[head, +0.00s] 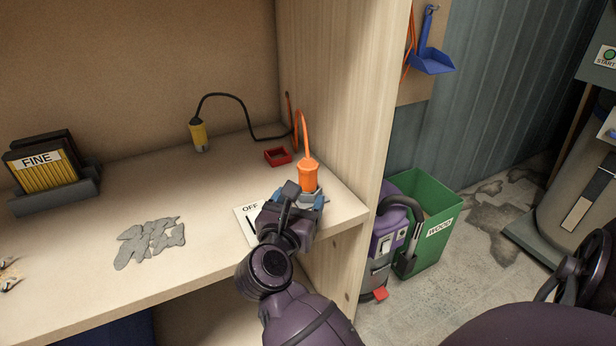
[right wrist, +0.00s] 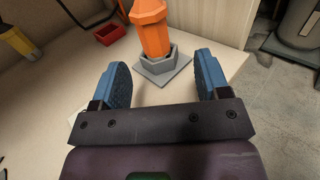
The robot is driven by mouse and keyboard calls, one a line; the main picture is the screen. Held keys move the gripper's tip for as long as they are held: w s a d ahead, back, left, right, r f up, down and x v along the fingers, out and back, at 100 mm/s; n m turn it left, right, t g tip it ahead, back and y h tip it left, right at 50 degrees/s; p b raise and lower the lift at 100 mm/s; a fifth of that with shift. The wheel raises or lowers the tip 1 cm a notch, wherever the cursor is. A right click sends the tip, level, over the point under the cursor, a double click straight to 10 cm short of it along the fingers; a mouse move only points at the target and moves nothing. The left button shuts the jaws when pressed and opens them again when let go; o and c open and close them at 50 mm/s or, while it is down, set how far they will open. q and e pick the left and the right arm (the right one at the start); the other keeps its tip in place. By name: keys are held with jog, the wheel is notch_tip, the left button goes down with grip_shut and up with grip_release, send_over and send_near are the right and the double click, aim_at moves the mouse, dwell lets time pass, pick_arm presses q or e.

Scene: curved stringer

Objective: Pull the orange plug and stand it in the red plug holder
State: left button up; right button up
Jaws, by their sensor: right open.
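The orange plug (head: 308,175) stands upright in a grey socket base near the right end of the bench, with an orange cord rising from its top. In the right wrist view the plug (right wrist: 152,28) sits in the grey hexagonal socket (right wrist: 160,66), beyond my fingertips. The red plug holder (head: 277,156), a small open square box, is left of and behind the plug; it also shows in the right wrist view (right wrist: 110,33). My right gripper (right wrist: 164,82) is open, its blue fingers spread on the near side of the socket, apart from the plug. My left gripper is out of view.
A yellow plug (head: 198,135) with a black cord stands at the back. An OFF switch plate (head: 249,222) lies beside my right wrist. A FINE sanding block rack (head: 50,180) is at left. The wooden side panel (head: 335,100) rises right of the plug.

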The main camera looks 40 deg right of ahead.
aim_at(305, 181)
jog(key=x, duration=0.4)
jog(key=shift+w, duration=0.1)
jog(key=x, duration=0.4)
jog(key=shift+w+r+b, duration=0.15)
jog(key=shift+w+b, duration=0.15)
jog(key=shift+w, duration=0.15)
jog(key=shift+w+d, duration=0.25)
jog(key=shift+d, duration=0.2)
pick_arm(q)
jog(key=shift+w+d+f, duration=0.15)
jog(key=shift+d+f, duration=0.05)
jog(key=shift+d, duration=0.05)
pick_arm(e)
jog(key=shift+c, duration=0.3)
jog(key=c, duration=0.9)
jog(key=shift+r, duration=0.6)
pick_arm(q)
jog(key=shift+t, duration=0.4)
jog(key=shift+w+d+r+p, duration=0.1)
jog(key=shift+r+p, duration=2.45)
jog(key=shift+p, duration=0.4)
pick_arm(e)
jog(key=shift+r, duration=9.5)
